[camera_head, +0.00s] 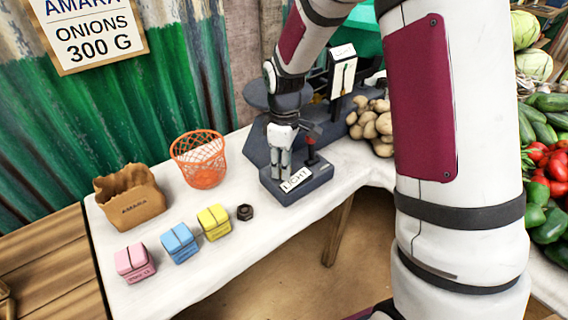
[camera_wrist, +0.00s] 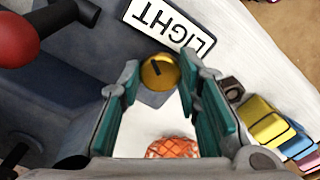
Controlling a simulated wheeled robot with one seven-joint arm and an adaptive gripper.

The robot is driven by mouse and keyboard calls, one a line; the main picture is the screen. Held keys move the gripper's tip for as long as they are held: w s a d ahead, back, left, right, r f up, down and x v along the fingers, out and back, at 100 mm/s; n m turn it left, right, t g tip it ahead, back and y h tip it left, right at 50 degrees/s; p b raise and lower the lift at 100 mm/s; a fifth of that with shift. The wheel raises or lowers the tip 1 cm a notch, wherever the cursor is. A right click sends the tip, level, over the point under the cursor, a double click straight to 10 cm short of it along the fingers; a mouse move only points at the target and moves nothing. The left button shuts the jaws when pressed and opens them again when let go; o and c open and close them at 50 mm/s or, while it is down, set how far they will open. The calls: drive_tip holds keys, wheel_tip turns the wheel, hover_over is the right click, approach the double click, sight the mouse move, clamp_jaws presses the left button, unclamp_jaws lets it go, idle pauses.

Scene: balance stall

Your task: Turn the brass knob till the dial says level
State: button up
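The brass knob (camera_wrist: 159,72) is a round, gold-coloured knob with a dark mark on its face, on the dark grey balance base (camera_head: 308,185) beside the LIGHT plate (camera_head: 296,180). The plate also shows in the wrist view (camera_wrist: 168,24). My gripper (camera_wrist: 160,75) has its two teal-padded fingers on both sides of the knob, their tips close against its edges. In the head view my gripper (camera_head: 281,170) points down over the base and hides the knob. The dial (camera_head: 343,77) is a white upright face with a thin pointer; its reading is too small to tell.
A red-topped lever (camera_head: 311,143) stands on the base near my gripper. An orange basket (camera_head: 199,165), a paper bag (camera_head: 130,200), a dark nut (camera_head: 245,212) and pink, blue and yellow blocks (camera_head: 214,222) lie to the left. Potatoes (camera_head: 378,125) are at the right.

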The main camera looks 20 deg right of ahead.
drive_tip(key=shift+c, duration=0.9)
drive_tip(key=shift+m, duration=0.3)
drive_tip(key=m+p, duration=0.1)
drive_tip(key=m, duration=0.2)
drive_tip(key=shift+m+p, duration=0.45)
drive_tip(key=shift+m, duration=2.05)
drive_tip(key=o, duration=1.1)
drive_tip(key=shift+o, duration=0.2)
